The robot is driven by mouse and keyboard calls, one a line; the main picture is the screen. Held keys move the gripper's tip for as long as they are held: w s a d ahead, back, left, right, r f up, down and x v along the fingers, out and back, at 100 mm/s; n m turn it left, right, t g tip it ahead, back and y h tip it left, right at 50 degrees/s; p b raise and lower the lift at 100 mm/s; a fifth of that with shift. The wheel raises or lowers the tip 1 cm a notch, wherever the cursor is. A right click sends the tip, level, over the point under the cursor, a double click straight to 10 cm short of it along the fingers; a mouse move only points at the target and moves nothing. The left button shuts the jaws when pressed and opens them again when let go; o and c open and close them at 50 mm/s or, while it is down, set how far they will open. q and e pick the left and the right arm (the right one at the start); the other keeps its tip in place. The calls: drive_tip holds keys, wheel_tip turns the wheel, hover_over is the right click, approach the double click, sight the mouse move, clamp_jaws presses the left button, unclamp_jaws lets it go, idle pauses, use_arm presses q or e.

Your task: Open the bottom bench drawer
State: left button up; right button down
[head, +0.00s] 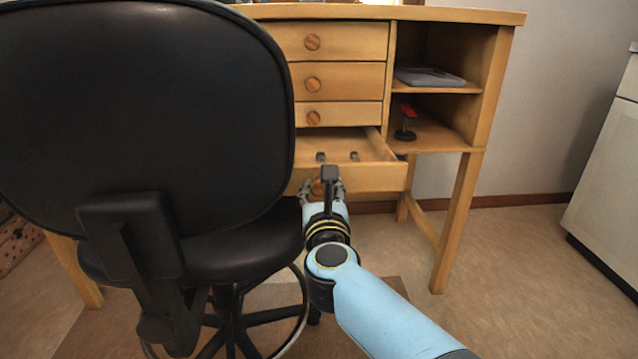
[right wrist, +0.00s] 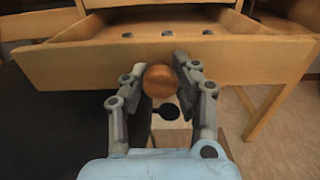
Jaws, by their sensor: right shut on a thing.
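The bottom bench drawer (head: 375,178) is pulled part way out of the wooden bench (head: 464,18), and its inside shows with a few small dark items in it. In the right wrist view the drawer front (right wrist: 75,70) spans the picture. My right gripper (head: 322,187) is at the drawer front, shut on its round wooden knob (right wrist: 160,80), with one finger on each side of it. My right gripper (right wrist: 160,82) fills the lower middle of the wrist view. My left gripper is in neither view.
A black office chair (head: 150,110) stands close on the left and hides the bench's left part. Three shut drawers (head: 340,80) are above the open one. Open shelves on the right hold a flat grey item (head: 430,77) and a red-topped tool (head: 406,122). Floor at right is clear.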

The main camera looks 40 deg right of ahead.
drive_tip(key=shift+v, duration=0.85)
drive_tip(key=c, duration=1)
unclamp_jaws()
drive_tip(key=shift+o, duration=0.2)
wheel_tip(320, 180, up, 10)
